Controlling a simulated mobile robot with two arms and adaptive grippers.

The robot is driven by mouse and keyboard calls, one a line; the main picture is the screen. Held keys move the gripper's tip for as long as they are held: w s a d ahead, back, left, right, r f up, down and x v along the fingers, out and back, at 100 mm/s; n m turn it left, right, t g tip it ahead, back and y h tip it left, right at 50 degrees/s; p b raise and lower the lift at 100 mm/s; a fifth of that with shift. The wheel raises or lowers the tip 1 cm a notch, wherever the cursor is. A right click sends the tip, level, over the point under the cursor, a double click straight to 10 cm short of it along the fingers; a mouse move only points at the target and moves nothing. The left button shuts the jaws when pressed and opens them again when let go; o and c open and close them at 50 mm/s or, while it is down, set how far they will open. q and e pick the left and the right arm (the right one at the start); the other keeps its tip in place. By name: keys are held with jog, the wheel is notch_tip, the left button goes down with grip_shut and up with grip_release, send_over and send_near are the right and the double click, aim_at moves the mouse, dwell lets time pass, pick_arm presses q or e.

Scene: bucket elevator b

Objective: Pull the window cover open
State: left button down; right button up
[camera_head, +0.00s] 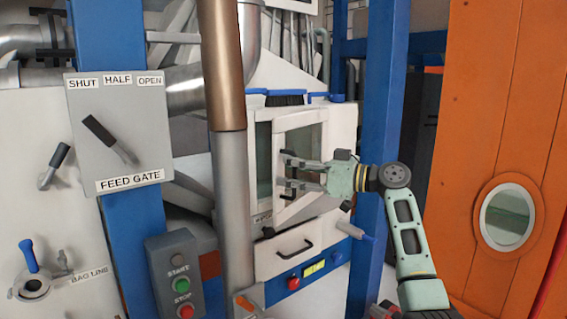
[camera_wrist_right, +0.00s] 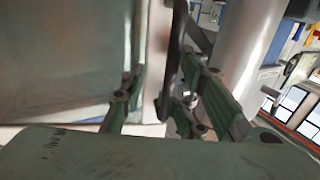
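The window cover (camera_head: 301,133) is a white-framed glass panel on the white machine housing. It appears to stand at an angle to the housing, with a strip of darker glass showing to its left. My right gripper (camera_head: 288,171) is at the cover's face, its two fingers spread one above the other. In the right wrist view, the cover's pale edge and pane (camera_wrist_right: 70,60) fill the left side. A dark handle bar (camera_wrist_right: 173,60) runs between the spread fingers of my right gripper (camera_wrist_right: 163,75); I cannot tell whether they touch it. My left gripper is not in view.
A vertical pipe (camera_head: 233,180) stands left of the cover. A blue post (camera_head: 382,130) rises behind my right arm. Below are a drawer handle (camera_head: 294,249) and a red button (camera_head: 293,283). A feed gate panel (camera_head: 120,130) and a start/stop box (camera_head: 176,275) are at left.

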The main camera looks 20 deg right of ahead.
jog(key=shift+a+r, duration=0.25)
jog(key=shift+r, duration=0.25)
jog(key=shift+f+t, duration=0.1)
jog(key=shift+t, duration=0.2)
jog(key=shift+s+d, duration=0.35)
jog(key=shift+d, duration=0.1)
jog(key=b+v, duration=0.3)
jog(key=v, duration=0.5)
jog(key=shift+w, duration=0.1)
jog(key=shift+b, duration=0.35)
